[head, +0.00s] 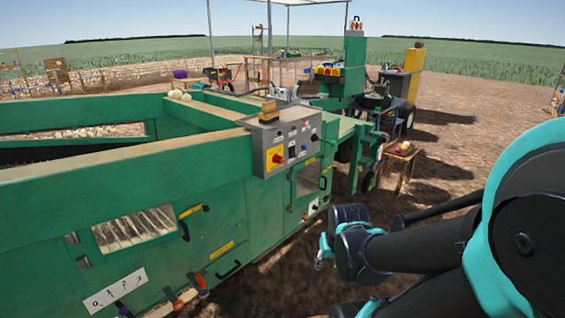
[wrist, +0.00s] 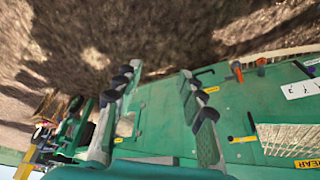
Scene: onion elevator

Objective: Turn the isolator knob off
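The isolator knob, a red knob on a yellow plate (head: 275,158), is on the front of the grey control box (head: 268,137), on the green machine's side. My gripper (head: 324,252) is low and to the right of the box, apart from it, and mostly hidden behind my wrist in the head view. In the wrist view my gripper (wrist: 158,75) has its two fingers spread wide with nothing between them. The knob cannot be made out in the wrist view. Its exact setting is too small to read.
The green machine (head: 110,180) fills the left, with black handles, a yellow lever (head: 193,211) and a slotted window (head: 133,229). A wooden block (head: 268,111) sits on the control box. A small wooden stool (head: 401,160) stands beyond. Bare soil (head: 455,145) lies to the right.

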